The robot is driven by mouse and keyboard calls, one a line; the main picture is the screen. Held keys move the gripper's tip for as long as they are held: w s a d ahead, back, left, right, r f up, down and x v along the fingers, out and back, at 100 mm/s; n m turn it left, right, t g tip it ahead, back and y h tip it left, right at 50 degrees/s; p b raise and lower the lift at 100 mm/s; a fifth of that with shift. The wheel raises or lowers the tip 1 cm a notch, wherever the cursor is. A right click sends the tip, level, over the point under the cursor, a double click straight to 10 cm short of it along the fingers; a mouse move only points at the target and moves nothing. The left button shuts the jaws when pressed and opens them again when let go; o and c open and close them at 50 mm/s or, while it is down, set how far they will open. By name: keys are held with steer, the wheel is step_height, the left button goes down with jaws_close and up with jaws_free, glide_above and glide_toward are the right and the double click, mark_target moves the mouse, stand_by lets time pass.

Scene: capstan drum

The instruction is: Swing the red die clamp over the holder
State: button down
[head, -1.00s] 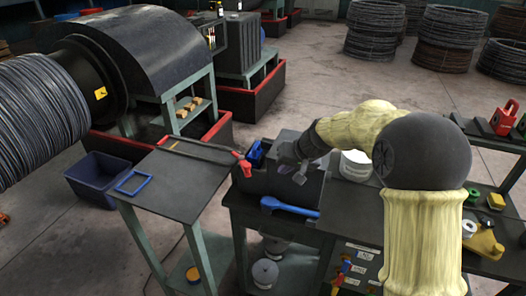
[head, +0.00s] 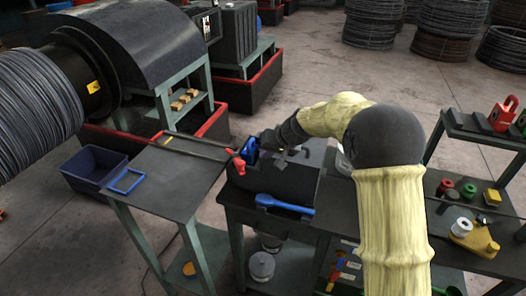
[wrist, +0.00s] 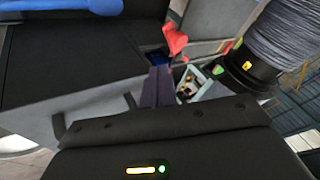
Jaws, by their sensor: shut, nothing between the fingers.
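The red die clamp (head: 238,164) stands at the left end of a dark box-shaped housing (head: 275,182), beside a blue part (head: 250,148) that seems to belong to the holder. The clamp looks upright, not lying across the blue part. In the wrist view the red clamp (wrist: 175,38) shows just beyond a dark blue recess (wrist: 157,57). My gripper (head: 264,143) is over the housing, close to the blue part and right of the clamp. Its fingers (wrist: 157,84) are shut and empty. I cannot tell whether they touch anything; my arm and gripper hide part of the housing.
A blue-handled tool (head: 283,204) lies along the housing's front. A side table (head: 165,185) with a blue frame (head: 126,181) stands left. The wire drum (head: 40,105) is far left. A shelf with red and green parts is right.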

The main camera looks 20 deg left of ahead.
steer(key=a+p+x, duration=0.1)
steer(key=p+x, duration=0.1)
steer(key=x, duration=0.6)
steer(key=shift+s+r, duration=0.2)
steer(key=shift+s, duration=0.1)
